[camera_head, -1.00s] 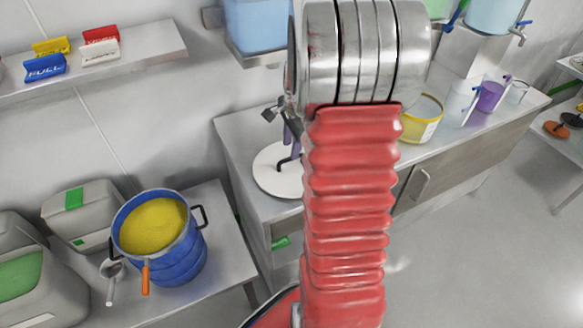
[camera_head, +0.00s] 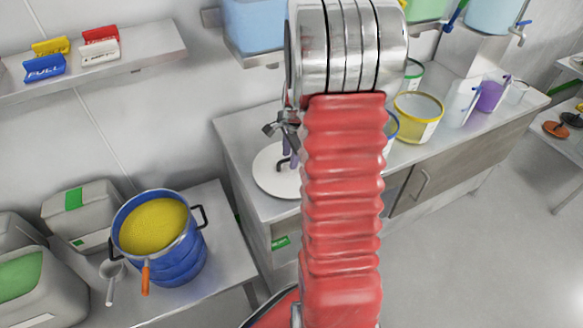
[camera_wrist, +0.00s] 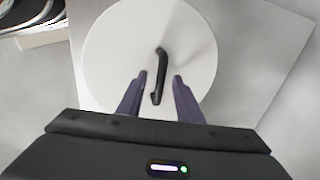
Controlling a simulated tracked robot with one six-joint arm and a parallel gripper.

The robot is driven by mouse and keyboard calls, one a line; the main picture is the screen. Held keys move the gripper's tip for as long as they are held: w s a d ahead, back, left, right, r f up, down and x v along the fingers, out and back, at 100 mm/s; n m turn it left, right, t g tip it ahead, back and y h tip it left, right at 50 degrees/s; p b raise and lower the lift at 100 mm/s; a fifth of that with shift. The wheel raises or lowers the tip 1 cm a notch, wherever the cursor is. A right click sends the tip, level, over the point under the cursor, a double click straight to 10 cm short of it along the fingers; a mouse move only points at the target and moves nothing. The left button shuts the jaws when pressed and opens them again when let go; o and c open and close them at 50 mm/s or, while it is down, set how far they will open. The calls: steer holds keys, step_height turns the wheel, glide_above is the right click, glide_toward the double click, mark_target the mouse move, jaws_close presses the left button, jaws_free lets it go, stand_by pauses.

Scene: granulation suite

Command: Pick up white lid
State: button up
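The white lid (camera_head: 268,176) is a round disc with a black bar handle, lying on the steel counter (camera_head: 240,134). It also shows in the wrist view (camera_wrist: 115,50), where its handle (camera_wrist: 160,72) stands near the middle. My gripper (camera_wrist: 160,77) is open, its two dark fingers apart on either side of the handle's near end in that view. I cannot tell whether the fingers are down at the handle's height. In the head view my red arm hides the lid's right part and most of the gripper (camera_head: 286,140).
A blue pot (camera_head: 178,262) of yellow powder stands on the lower bench at left, with a scoop (camera_head: 111,280) beside it. A yellow-rimmed tub (camera_head: 418,118) and a purple jug (camera_head: 489,95) stand along the counter at right. Coloured labels lie on the wall shelf (camera_head: 150,42).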

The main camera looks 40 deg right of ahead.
jaws_close()
stand_by(0.3)
stand_by(0.4)
